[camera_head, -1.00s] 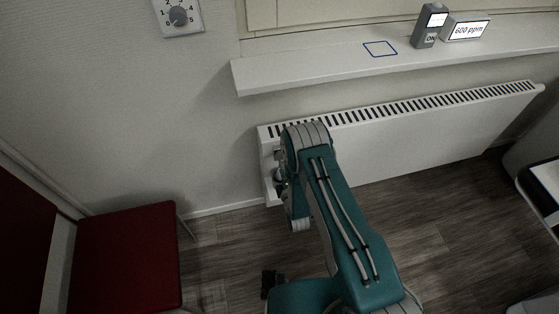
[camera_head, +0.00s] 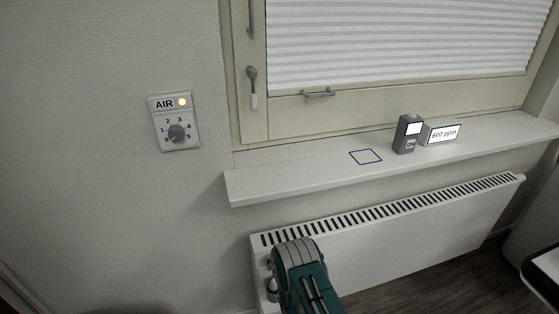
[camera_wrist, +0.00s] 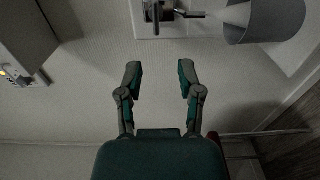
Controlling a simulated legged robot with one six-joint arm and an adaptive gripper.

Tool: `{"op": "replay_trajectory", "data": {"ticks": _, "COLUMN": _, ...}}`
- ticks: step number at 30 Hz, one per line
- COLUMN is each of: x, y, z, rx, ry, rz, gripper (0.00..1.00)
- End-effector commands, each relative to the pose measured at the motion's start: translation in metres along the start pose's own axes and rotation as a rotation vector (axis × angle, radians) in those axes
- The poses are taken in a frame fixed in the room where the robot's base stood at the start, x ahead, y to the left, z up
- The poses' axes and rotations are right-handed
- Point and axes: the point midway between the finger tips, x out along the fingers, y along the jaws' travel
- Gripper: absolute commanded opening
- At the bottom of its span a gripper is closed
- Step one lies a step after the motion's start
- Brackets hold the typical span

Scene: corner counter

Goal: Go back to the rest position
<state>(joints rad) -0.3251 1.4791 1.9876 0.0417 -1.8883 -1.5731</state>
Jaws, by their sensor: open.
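My gripper (camera_wrist: 160,82) shows in the wrist view with its two fingers spread apart and nothing between them. It faces a pale wall. Beyond the fingertips, a dark metal fitting (camera_wrist: 166,13) on a white plate shows at the top edge of that view. In the head view only my folded arm shows at the bottom, in front of the radiator (camera_head: 400,232); the gripper itself is not seen there.
A white window sill (camera_head: 290,177) runs above the radiator. It carries a grey device (camera_head: 407,134) marked ON, a 600 ppm display (camera_head: 441,134) and a blue square outline (camera_head: 365,157). An AIR dial panel (camera_head: 175,123) with a lit yellow lamp is on the wall.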

Motion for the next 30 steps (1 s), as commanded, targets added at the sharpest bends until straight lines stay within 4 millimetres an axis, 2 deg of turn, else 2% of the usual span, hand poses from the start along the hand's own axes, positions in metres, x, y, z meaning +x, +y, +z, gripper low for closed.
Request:
{"op": "replay_trajectory", "data": {"ticks": 5, "x": 0.026, "y": 0.025, "z": 0.007, "rx": 0.064, "ry": -0.015, "rz": -0.032, "gripper": 0.47}}
{"op": "replay_trajectory", "data": {"ticks": 9, "x": 0.056, "y": 0.061, "z": 0.017, "rx": 0.171, "ry": -0.040, "rz": -0.097, "gripper": 0.47}}
{"op": "replay_trajectory", "data": {"ticks": 15, "x": 0.085, "y": 0.116, "z": 0.034, "rx": 0.327, "ry": -0.087, "rz": -0.189, "gripper": 0.47}}
{"op": "replay_trajectory", "data": {"ticks": 22, "x": 0.096, "y": 0.182, "z": 0.054, "rx": 0.505, "ry": -0.157, "rz": -0.287, "gripper": 0.47}}
{"op": "replay_trajectory", "data": {"ticks": 30, "x": 0.081, "y": 0.259, "z": 0.075, "rx": 0.712, "ry": -0.262, "rz": -0.392, "gripper": 0.47}}
